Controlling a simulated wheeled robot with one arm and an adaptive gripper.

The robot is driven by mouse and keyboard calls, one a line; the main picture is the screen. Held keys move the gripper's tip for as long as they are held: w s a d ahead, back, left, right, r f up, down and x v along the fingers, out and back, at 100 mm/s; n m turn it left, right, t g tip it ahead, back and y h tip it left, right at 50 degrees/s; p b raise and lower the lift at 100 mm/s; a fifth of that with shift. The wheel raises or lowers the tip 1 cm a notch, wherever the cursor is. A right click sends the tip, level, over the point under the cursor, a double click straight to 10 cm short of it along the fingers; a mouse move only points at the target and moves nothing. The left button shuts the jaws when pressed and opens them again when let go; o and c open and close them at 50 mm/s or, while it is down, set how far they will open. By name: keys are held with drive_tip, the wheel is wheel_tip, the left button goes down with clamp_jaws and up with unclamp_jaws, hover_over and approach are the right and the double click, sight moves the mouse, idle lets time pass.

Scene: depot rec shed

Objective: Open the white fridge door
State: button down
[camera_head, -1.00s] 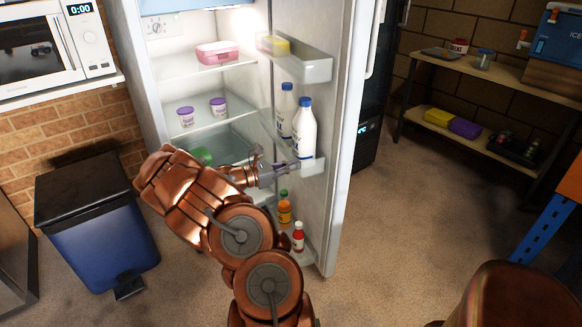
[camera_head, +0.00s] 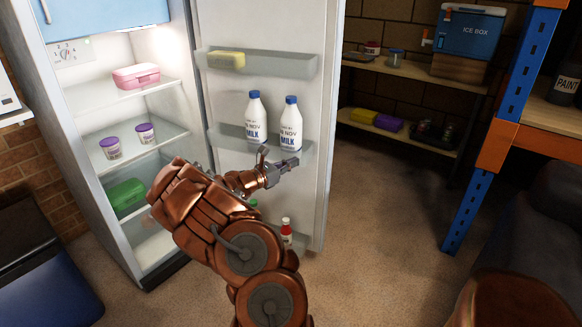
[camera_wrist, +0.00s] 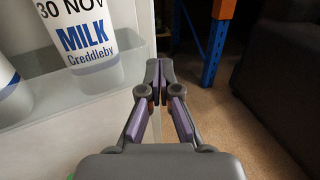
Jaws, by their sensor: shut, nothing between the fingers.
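The white fridge door (camera_head: 320,180) stands wide open in the head view, its inner side with shelves facing me. The fridge body (camera_head: 115,215) is at the left, with its lit interior exposed. My gripper (camera_head: 291,161) is in front of the door's middle shelf, just below two milk bottles (camera_head: 257,118). In the wrist view my gripper (camera_wrist: 159,75) is shut and empty, its fingertips together. A milk bottle (camera_wrist: 85,50) and the door shelf show to its left there. The door's outer handle is hidden.
A blue bin (camera_head: 45,285) stands at the lower left. A blue and orange rack (camera_head: 480,190) is at the right, and a low shelf (camera_head: 400,70) is at the back. Floor (camera_head: 385,230) between door and rack is clear.

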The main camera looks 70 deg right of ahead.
drive_tip(key=shift+s+a, duration=0.1)
drive_tip(key=a, duration=1.4)
drive_tip(key=shift+p, duration=0.45)
drive_tip(key=s+a+r+m+y, duration=0.2)
drive_tip(key=a+r+m+y, duration=0.1)
drive_tip(key=a+m, duration=0.25)
drive_tip(key=s+a+r+m+y, duration=0.2)
drive_tip(key=a+r+m, duration=0.15)
drive_tip(key=a, duration=0.35)
drive_tip(key=s+a+f+m+t+y, duration=0.1)
drive_tip(key=a+f+m+t+y, duration=0.3)
drive_tip(key=a, duration=1.5)
drive_tip(key=s+a+r+n+t+y, duration=0.1)
drive_tip(key=a+t+y, duration=0.4)
drive_tip(key=a, duration=1.3)
wheel_tip(320, 180, up, 24)
drive_tip(key=s+g+y+p, duration=0.1)
drive_tip(key=p, duration=2.2)
drive_tip(key=shift+s+g+y, duration=0.2)
drive_tip(key=shift+g+y, duration=0.1)
drive_tip(key=shift+g, duration=0.1)
